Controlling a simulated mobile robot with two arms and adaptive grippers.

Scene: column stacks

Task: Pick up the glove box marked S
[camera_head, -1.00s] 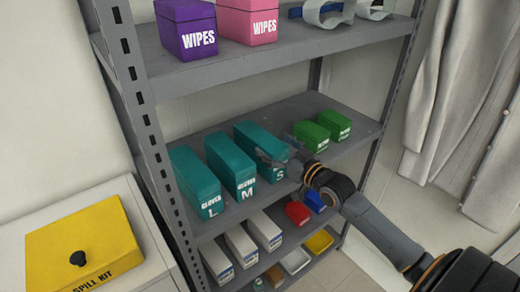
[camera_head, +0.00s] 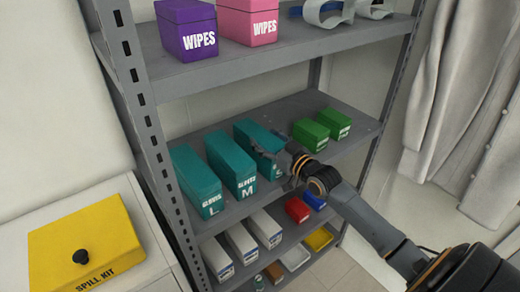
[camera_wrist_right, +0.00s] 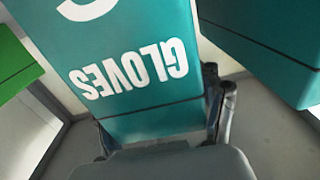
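The teal glove box marked S (camera_head: 258,137) stands on the middle shelf, rightmost of three teal boxes. In the right wrist view the box (camera_wrist_right: 130,60) appears upside down, with "GLOVES" and part of the S readable. My right gripper (camera_head: 272,158) is at the front end of this box and covers its label in the head view. In the right wrist view its fingers are parted, one on each side of the box. They are very close to its sides; contact is unclear. My left gripper is not in view.
The M glove box (camera_head: 231,163) stands close to the left of the S box, with the L box (camera_head: 196,181) beyond. Green boxes (camera_head: 311,134) stand to the right. Wipes boxes (camera_head: 186,28) are on the shelf above; white boxes (camera_head: 241,243) and small bins are below.

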